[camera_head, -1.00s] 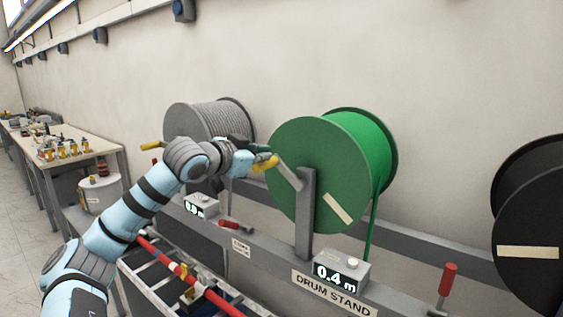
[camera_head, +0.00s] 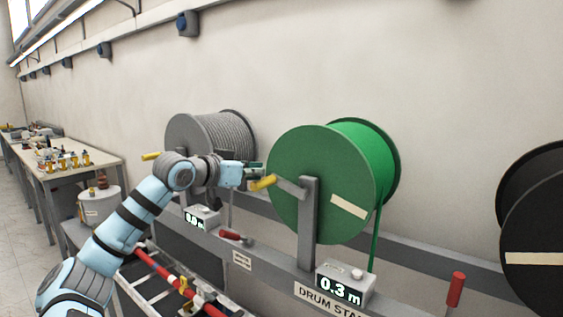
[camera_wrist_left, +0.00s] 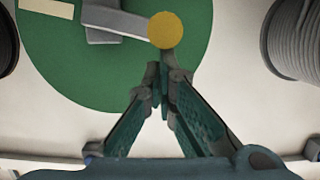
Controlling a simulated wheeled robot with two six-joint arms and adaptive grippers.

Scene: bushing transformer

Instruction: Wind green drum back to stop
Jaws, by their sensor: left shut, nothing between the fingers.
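The green drum (camera_head: 310,165) sits on the grey drum stand (camera_head: 308,228), with a cream stripe on its face. Its crank arm points left and carries a yellow handle (camera_head: 264,182). A counter box (camera_head: 340,288) under the drum reads 0.3 m. My left gripper (camera_head: 256,168) is at the yellow handle, shut with nothing between its fingers. In the left wrist view the closed fingertips (camera_wrist_left: 161,72) lie just below the yellow handle's round end (camera_wrist_left: 165,30); whether they touch it I cannot tell. My right gripper is not in view.
A grey drum (camera_head: 205,138) stands to the left and a black drum (camera_head: 535,225) to the right. A red-handled lever (camera_head: 456,290) rises at the front right; another red handle (camera_head: 229,234) lies near the middle. A workbench (camera_head: 60,170) is at far left.

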